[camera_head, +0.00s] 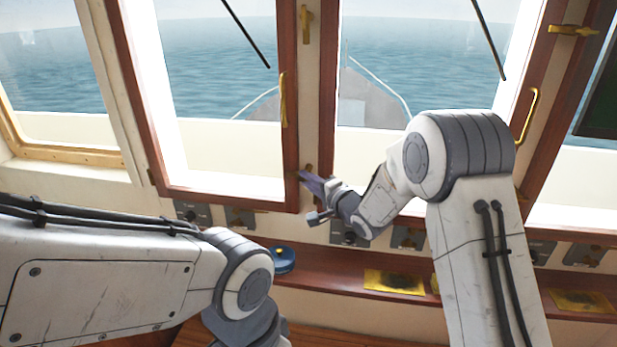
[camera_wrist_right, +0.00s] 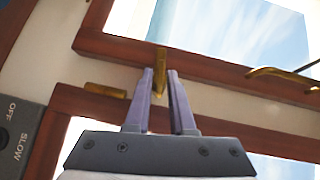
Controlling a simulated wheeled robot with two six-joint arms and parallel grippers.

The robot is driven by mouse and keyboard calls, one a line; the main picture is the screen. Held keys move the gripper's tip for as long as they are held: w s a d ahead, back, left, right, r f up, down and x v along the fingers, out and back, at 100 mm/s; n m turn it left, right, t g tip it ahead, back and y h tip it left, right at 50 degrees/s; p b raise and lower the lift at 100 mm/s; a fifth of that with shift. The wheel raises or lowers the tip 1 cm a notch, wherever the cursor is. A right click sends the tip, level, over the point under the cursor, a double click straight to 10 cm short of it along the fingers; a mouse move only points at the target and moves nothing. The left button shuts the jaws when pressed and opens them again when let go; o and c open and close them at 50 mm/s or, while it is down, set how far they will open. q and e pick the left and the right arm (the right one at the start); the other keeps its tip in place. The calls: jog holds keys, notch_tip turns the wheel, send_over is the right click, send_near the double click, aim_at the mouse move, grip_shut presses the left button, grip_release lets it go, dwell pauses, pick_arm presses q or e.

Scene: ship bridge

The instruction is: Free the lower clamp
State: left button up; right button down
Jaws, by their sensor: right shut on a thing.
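The lower clamp (camera_wrist_right: 160,62) is a small brass piece at the wooden window frame, seen between my fingertips in the right wrist view. In the head view only a bit of the lower clamp (camera_head: 308,168) shows on the pale post between two windows. My right gripper (camera_head: 306,177) reaches it from the lower right. Its two purple-grey fingers are shut on the clamp, one on each side, also in the right wrist view (camera_wrist_right: 161,76). The fingers hide part of the clamp. My left arm comes in from the left, and its gripper is out of view.
An upper brass clamp (camera_head: 305,24) sits on the same post. A brass handle (camera_head: 283,100) is on the left window frame (camera_head: 292,150). Below runs a wooden ledge (camera_head: 335,268) with a blue round object (camera_head: 283,260) and a yellow plate (camera_head: 394,281). Switch panels (camera_head: 193,212) line the wall.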

jog(key=n+g+h+b, duration=0.1)
jog(key=h+b, duration=0.1)
jog(key=n+g+h+b, duration=0.1)
jog(key=n+h+b, duration=0.1)
jog(key=b, duration=0.1)
jog(key=n+g+h+b, duration=0.2)
jog(key=b, duration=0.1)
jog(key=shift+w+a+h, duration=0.2)
jog(key=shift+a+h, duration=0.1)
jog(key=shift+s+a+r+n+h+b, duration=0.1)
jog(key=shift+s+r+n+h+b, duration=0.05)
jog(key=shift+r+n+h+b, duration=0.2)
dwell(0.4)
jog(key=shift+s+a+f, duration=0.1)
jog(key=shift+f, duration=0.1)
dwell(0.9)
jog(key=c, duration=0.8)
grip_release()
jog(key=shift+o, duration=0.2)
jog(key=shift+a+r, duration=0.1)
